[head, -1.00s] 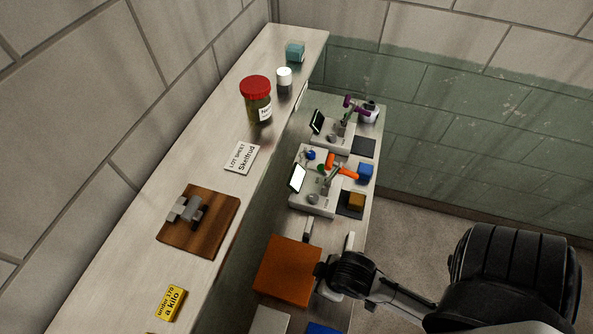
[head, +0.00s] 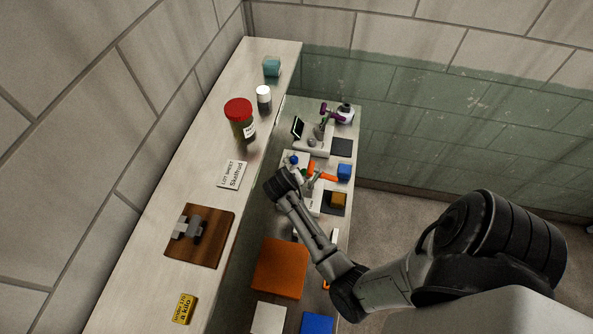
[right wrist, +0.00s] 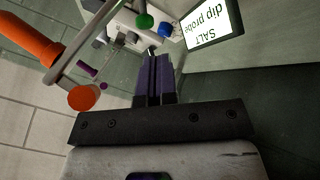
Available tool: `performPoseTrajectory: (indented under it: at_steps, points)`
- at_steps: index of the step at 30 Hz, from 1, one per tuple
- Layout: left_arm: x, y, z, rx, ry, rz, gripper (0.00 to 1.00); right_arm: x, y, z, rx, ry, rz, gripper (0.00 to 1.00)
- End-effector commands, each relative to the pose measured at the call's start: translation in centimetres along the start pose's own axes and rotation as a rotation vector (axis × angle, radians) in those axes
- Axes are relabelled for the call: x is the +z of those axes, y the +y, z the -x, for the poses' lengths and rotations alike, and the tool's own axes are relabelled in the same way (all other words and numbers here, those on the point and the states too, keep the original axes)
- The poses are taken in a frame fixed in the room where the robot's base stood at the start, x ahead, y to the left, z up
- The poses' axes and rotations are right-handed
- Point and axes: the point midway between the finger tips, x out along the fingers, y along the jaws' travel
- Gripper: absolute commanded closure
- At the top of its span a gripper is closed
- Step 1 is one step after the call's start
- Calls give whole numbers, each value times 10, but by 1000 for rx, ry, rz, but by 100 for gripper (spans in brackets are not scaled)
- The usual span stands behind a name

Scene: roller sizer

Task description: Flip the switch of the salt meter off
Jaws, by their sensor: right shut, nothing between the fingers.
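The salt meter (head: 314,205) is the nearer of two light-coloured meters on the lower bench, partly hidden by my right arm in the head view. Its lit white screen (right wrist: 214,27), reading "SALT dip probe", shows in the right wrist view. A green knob (right wrist: 145,21) and a blue knob (right wrist: 165,30) sit beside the screen. My right gripper (right wrist: 154,60) is shut and empty, its dark fingertips close to the meter's housing, just below those knobs. I cannot tell whether they touch it, nor make out the switch clearly. My left gripper is not in view.
An orange-handled part (right wrist: 32,40) sits close left of my fingers; it also shows in the head view (head: 322,172). The other meter (head: 313,140) stands behind. A shelf (head: 205,150) with a red-lidded jar (head: 241,122) runs along the left.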

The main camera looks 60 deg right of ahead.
Motion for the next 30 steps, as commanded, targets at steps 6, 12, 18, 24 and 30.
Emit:
performPoseTrajectory:
  at_steps: [6, 12, 18, 24, 30]
  points:
    - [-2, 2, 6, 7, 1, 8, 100, -8, -2, -2, 17, -17, -19, 100]
    - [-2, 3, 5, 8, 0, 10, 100, -8, -2, -2, 18, -17, -19, 100]
    - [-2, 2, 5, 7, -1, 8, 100, -8, -2, -6, 18, -17, -17, 100]
    - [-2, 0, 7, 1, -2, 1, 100, -7, 0, -31, 19, -20, -16, 100]
    - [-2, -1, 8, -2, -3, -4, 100, -7, 0, -63, 19, -18, -15, 100]
